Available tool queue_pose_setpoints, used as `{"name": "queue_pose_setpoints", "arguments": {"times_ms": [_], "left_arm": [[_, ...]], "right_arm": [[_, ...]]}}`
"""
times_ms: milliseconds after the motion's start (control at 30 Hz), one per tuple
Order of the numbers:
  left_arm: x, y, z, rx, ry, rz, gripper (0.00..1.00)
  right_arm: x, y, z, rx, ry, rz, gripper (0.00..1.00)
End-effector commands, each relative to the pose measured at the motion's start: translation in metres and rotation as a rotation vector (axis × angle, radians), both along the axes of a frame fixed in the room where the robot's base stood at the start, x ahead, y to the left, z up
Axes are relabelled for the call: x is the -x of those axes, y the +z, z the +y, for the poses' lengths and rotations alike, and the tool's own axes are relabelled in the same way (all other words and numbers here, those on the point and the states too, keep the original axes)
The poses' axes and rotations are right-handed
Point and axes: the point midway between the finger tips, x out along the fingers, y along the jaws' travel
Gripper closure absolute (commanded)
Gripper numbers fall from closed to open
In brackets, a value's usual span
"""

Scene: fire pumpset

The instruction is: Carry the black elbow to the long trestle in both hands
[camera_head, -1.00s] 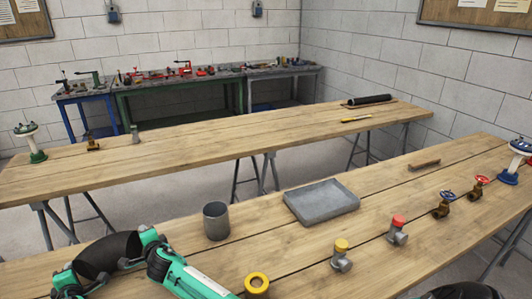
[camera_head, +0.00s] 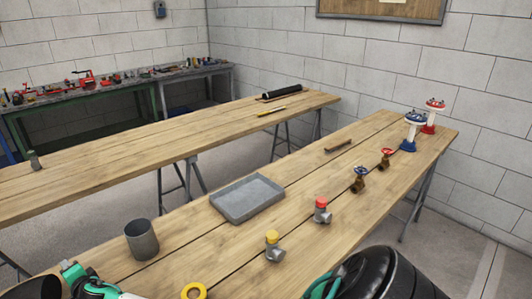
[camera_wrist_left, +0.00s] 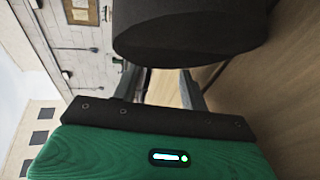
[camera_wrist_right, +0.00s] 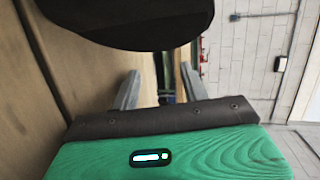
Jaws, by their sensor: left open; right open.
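I cannot surely pick out the black elbow in any view. A big dark rounded form fills the upper part of the left wrist view (camera_wrist_left: 190,32), and a similar one the right wrist view (camera_wrist_right: 125,22); I cannot tell whether it is the elbow. My left gripper (camera_wrist_left: 167,88) is open, with nothing visible between its fingers. My right gripper (camera_wrist_right: 158,90) is open; the dark form lies above its fingers in the picture, not clearly between them. Two long plank-topped trestles show in the head view, a far one (camera_head: 100,163) and a near one (camera_head: 185,238).
The near trestle bears a grey cup (camera_head: 142,240), a grey tray (camera_head: 247,199), a yellow ring (camera_head: 194,291) and several valves and fittings.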

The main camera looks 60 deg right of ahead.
Motion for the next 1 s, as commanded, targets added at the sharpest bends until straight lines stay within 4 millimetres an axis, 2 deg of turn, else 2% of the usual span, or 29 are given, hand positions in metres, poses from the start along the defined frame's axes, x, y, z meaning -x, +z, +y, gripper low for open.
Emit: {"name": "queue_pose_setpoints", "arguments": {"times_ms": [167,700,1000], "left_arm": [[0.017,0.003,0.001,0.0,-0.001,0.002,0.56],[0.098,0.024,0.001,0.002,-0.004,0.001,0.56],[0.115,0.029,0.001,0.002,-0.001,0.0,0.56]], "right_arm": [[0.0,0.001,0.0,-0.001,0.0,-0.001,0.55],[0.0,0.001,0.0,-0.001,0.0,-0.001,0.55],[0.0,0.006,0.0,-0.004,-0.001,-0.002,0.55]]}}
